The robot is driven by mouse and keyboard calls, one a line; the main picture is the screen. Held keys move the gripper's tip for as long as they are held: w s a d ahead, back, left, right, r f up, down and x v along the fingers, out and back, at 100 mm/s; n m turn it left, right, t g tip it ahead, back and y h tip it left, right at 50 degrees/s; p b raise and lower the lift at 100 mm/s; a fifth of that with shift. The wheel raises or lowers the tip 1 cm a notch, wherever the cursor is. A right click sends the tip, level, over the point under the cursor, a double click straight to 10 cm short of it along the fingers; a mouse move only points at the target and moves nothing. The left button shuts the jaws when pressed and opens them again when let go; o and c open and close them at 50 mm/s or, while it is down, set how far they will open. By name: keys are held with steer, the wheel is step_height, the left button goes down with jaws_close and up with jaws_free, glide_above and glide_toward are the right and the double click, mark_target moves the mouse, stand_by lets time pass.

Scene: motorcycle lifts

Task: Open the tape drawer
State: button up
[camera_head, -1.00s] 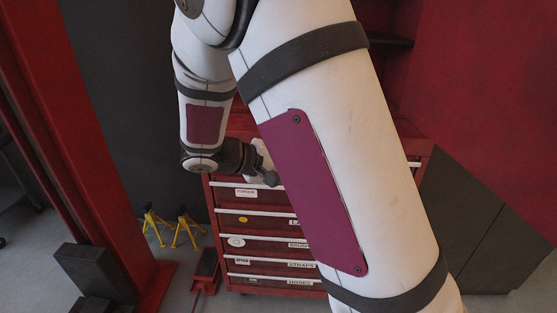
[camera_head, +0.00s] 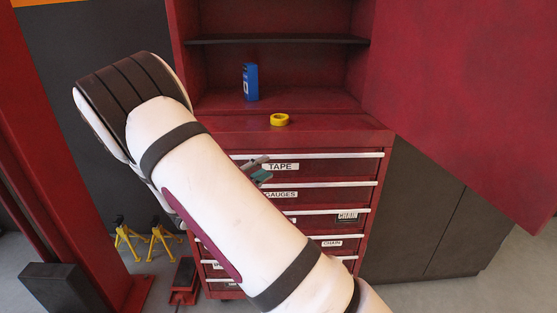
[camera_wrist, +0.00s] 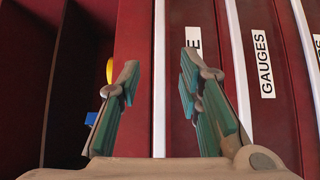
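The tape drawer (camera_head: 315,168) is the top drawer of the red cabinet, with a white "TAPE" label and a pale handle strip along its top edge. It looks shut. My gripper (camera_head: 262,169) is in front of it at the label's left, partly hidden behind my arm. In the wrist view my gripper (camera_wrist: 160,68) is open and empty, its teal-padded fingers on either side of the drawer's handle strip (camera_wrist: 159,100). I cannot tell whether they touch it. One finger hides most of the label.
Below are more drawers, including the gauges drawer (camera_head: 325,193). A yellow tape roll (camera_head: 279,120) lies on the cabinet top, with a blue can (camera_head: 250,82) behind it. Yellow stands (camera_head: 162,241) are on the floor at left. A red panel (camera_head: 470,90) hangs at right.

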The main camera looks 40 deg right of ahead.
mark_target(282, 157)
steer(key=d, duration=0.2)
steer(key=w+d, duration=0.1)
steer(key=d, duration=0.4)
steer(key=shift+w+d, duration=0.15)
steer(key=shift+w, duration=0.1)
jaws_close()
